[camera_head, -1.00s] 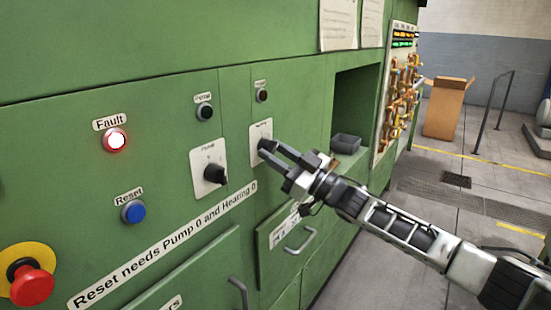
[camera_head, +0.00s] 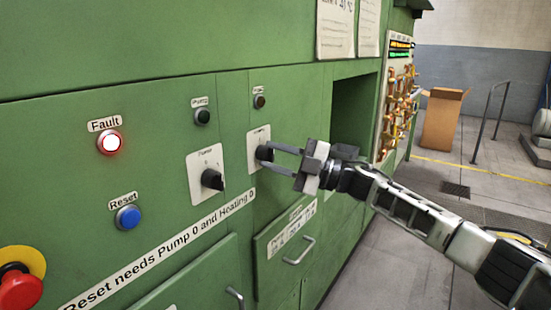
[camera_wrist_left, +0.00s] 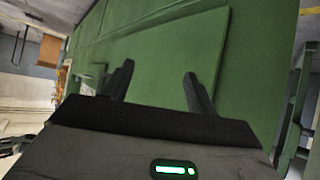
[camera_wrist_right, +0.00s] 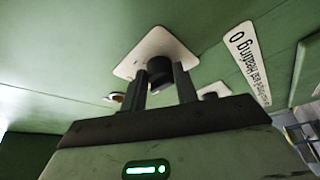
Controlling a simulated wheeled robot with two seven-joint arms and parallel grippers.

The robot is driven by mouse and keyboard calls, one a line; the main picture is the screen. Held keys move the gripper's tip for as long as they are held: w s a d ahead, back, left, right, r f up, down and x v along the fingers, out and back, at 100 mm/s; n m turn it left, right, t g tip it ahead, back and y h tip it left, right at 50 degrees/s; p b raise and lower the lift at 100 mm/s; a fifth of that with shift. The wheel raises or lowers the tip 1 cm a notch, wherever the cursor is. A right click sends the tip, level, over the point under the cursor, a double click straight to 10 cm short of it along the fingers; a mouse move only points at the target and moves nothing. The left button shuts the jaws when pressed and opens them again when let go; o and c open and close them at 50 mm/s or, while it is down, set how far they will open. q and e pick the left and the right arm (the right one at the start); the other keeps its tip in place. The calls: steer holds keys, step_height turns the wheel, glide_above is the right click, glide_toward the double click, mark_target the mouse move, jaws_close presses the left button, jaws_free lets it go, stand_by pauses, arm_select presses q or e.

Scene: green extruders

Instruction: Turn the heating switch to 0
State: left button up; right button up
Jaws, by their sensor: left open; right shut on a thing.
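The heating switch is a black knob (camera_head: 264,152) on a white plate (camera_head: 258,136), right of the pump switch (camera_head: 212,179) on the green panel. My right gripper (camera_head: 272,153) is at the heating knob, its fingers shut on it. In the right wrist view the black knob (camera_wrist_right: 159,70) sits between the fingertips (camera_wrist_right: 162,84), in front of its white plate (camera_wrist_right: 157,49). The fingers hide much of the knob, and I cannot read its position. My left gripper (camera_wrist_left: 158,85) is open and empty, facing a green panel in the left wrist view; it is not in the head view.
The red fault lamp (camera_head: 110,142) is lit. The blue reset button (camera_head: 128,217) and a red emergency stop (camera_head: 18,288) are at left. A drawer handle (camera_head: 299,251) sticks out below the heating switch. A cardboard box (camera_head: 441,119) stands on the floor at right.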

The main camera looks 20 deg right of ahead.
arm_select(q)
steer(key=shift+w+r, duration=0.15)
arm_select(e)
steer(key=shift+n, duration=0.5)
steer(key=o, duration=1)
steer(key=shift+c, duration=0.2)
steer(key=shift+d, duration=0.1)
steer(key=shift+s+d+f, duration=0.1)
steer(key=shift+s+d, duration=0.05)
steer(key=shift+d, duration=0.05)
arm_select(q)
steer(key=b, duration=0.1)
steer(key=f+b, duration=0.1)
steer(key=b, duration=0.1)
steer(key=shift+w+d+f+b, duration=0.1)
steer(key=shift+d+f+b, duration=0.1)
steer(key=shift+d+b, duration=0.15)
arm_select(e)
steer(key=v, duration=1.5)
steer(key=shift+d+r, duration=0.25)
steer(key=shift+r, duration=0.05)
arm_select(q)
steer(key=shift+t, duration=0.3)
